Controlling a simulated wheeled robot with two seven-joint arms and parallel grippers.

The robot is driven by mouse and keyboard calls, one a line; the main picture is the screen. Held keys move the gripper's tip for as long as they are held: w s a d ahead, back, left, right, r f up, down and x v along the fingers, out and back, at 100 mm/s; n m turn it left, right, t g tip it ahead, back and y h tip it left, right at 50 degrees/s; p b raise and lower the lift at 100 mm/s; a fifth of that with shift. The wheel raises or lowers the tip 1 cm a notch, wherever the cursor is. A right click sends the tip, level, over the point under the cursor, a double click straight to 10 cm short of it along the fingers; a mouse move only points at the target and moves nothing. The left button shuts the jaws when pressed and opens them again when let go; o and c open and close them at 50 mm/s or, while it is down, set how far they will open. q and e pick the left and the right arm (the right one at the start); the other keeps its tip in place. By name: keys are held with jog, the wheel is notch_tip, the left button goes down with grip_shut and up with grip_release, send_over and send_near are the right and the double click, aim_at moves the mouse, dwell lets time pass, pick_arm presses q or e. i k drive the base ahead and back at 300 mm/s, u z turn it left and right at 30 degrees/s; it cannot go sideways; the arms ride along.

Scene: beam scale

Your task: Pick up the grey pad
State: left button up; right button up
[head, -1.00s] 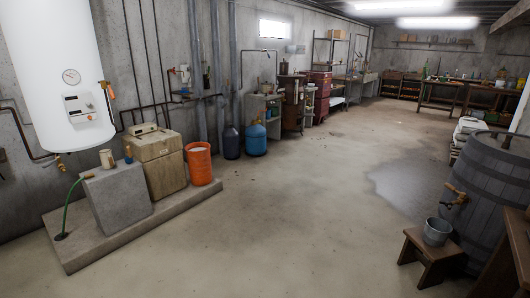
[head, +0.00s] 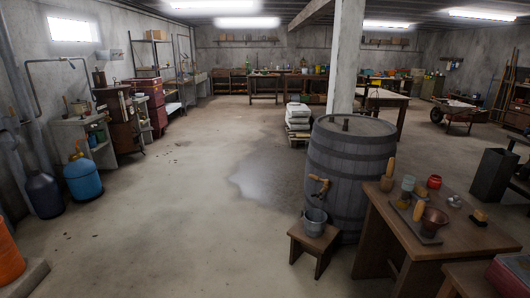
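I cannot make out the grey pad for certain. A flat dark grey slab (head: 427,238) lies on the wooden table (head: 377,205) at the lower right, partly covered by a copper-coloured bowl (head: 434,221) and a light wooden piece beside it; I cannot tell if this is the pad. No beam scale can be picked out clearly. Neither of my grippers is in view.
A big grey barrel (head: 345,175) with a tap stands left of the table. A metal bucket (head: 315,222) sits on a low stool (head: 318,245) before it. A pillar (head: 344,75) rises behind. The concrete floor (head: 190,230) at centre left is open.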

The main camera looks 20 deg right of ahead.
aim_at(419, 193)
jog(key=z, duration=0.9)
jog(key=i, duration=1.3)
jog(key=z, duration=0.7)
